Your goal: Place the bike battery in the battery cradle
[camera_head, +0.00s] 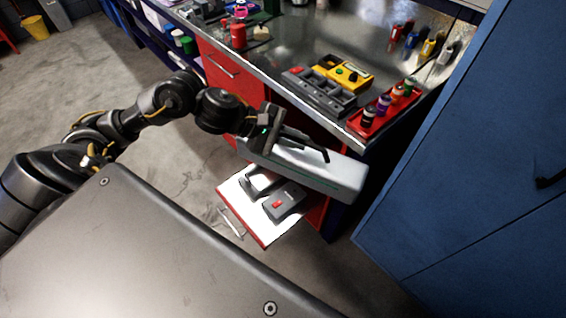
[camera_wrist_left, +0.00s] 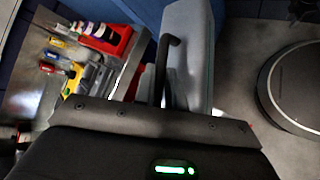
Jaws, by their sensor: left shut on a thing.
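The bike battery, a long pale grey block (camera_head: 325,174) with a thin green line, is in my left gripper (camera_head: 290,150). It is held tilted in front of the bench's near corner, above a low open tray. In the left wrist view the battery (camera_wrist_left: 188,50) runs away from the shut left gripper (camera_wrist_left: 165,75), with a dark curved finger beside it. A long dark grey holder (camera_head: 318,94) with a red part at one end lies on the bench edge; it looks like the battery cradle, but I cannot be sure. My right gripper is out of view.
A yellow device (camera_head: 343,73) sits beside the holder, and a red rack of small bottles (camera_head: 385,108) is at the bench corner. The low white tray (camera_head: 262,232) holds a grey box with a red mark (camera_head: 283,201). A blue cabinet (camera_head: 470,170) stands close on the right.

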